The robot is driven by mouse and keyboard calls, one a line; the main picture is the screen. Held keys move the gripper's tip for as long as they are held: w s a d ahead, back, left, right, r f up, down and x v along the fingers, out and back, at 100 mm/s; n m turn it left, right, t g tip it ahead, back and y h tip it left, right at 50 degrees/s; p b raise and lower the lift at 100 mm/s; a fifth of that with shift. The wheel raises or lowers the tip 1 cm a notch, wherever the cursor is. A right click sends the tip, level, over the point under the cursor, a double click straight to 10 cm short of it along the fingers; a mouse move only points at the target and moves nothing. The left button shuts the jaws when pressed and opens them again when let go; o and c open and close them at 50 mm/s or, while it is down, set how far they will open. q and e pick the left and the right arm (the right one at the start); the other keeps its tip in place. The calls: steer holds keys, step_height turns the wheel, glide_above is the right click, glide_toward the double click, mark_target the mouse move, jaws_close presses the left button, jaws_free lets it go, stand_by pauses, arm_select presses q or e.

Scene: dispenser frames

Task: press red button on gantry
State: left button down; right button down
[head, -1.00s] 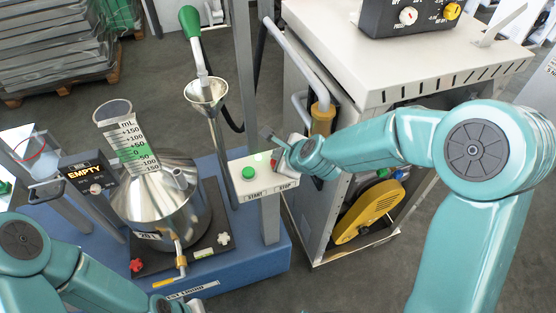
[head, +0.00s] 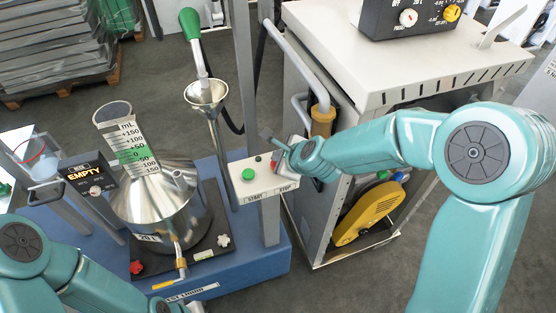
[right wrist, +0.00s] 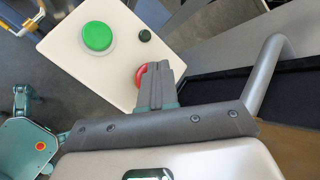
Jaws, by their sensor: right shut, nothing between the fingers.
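The gantry's pale button panel (head: 238,188) has a green START button (head: 249,174) and a STOP label. In the right wrist view, the red button (right wrist: 140,76) shows beside the green button (right wrist: 97,37). My right gripper (head: 279,152) is shut and empty, with its fingers at the STOP end of the panel. In the right wrist view, its fingers (right wrist: 160,84) cover part of the red button. I cannot tell whether they touch it. A small lamp (right wrist: 145,35) on the panel is dark. My left arm enters at lower left; its jaws do not show.
A steel vessel (head: 165,215) with a scale neck and a display reading EMPTY (head: 85,174) stand left of the panel. A funnel (head: 205,92) is behind it. A white-topped machine (head: 425,55) with a grey pipe (head: 295,55) stands close on the right.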

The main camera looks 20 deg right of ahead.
steer(key=shift+r+p, duration=0.3)
steer(key=shift+r, duration=0.35)
step_height(320, 180, up, 5)
steer(key=p, duration=0.4)
steer(key=shift+p, duration=0.4)
stand_by(0.3)
